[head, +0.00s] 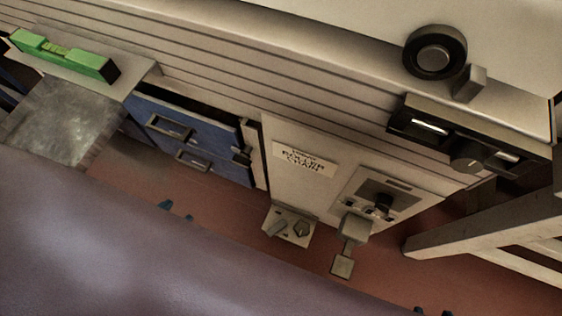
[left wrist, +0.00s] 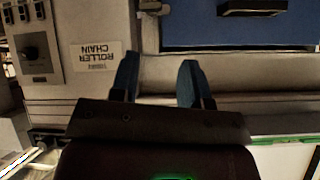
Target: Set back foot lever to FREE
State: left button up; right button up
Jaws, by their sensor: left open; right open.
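A foot-lever-like grey pedal (head: 343,265) hangs low at the front of the beige panel (head: 300,195) in the head view. Left of it, a small plate with two stubby grey parts (head: 290,226) sticks out low. I cannot tell which of these is the back foot lever, and no FREE marking is readable. My left gripper (head: 176,211) is open and empty, its blue fingertips left of both; it also shows in the left wrist view (left wrist: 159,78). My right gripper (head: 433,311) shows only its fingertips at the bottom edge, open, right of the pedal.
A blue drawer unit (head: 200,140) stands left of the panel. A ROLLER CHAIN label (head: 304,159) and a knob box (head: 383,200) are on the panel. A green level (head: 62,52) lies on a ledge. A beige frame (head: 490,220) stands right. A purplish surface hides the lower left.

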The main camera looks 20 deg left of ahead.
aim_at(281, 224)
jog(key=i+l+u, duration=0.1)
jog(key=l, duration=1.3)
